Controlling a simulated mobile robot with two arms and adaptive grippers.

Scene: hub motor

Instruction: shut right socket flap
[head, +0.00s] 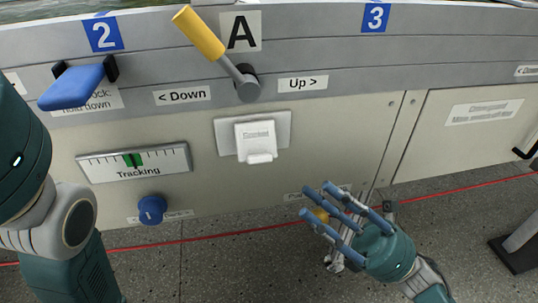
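A white socket flap (256,142) is on a pale plate (225,136) in the middle of the panel. It lies close against the plate and looks shut, with a lip at its lower edge. My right gripper (315,199) is below and to the right of the flap, apart from it. Its blue fingers are spread and point up and left, with nothing seen held between them. They partly hide a yellow-orange part (321,215) and a label on the panel. My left arm is at the left edge, but its gripper is out of view.
A yellow-handled lever (200,33) juts out above the flap. A blue handle (72,88), a Tracking gauge (135,162) and a blue knob (152,209) are to the left. A red line (215,236) crosses the speckled floor.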

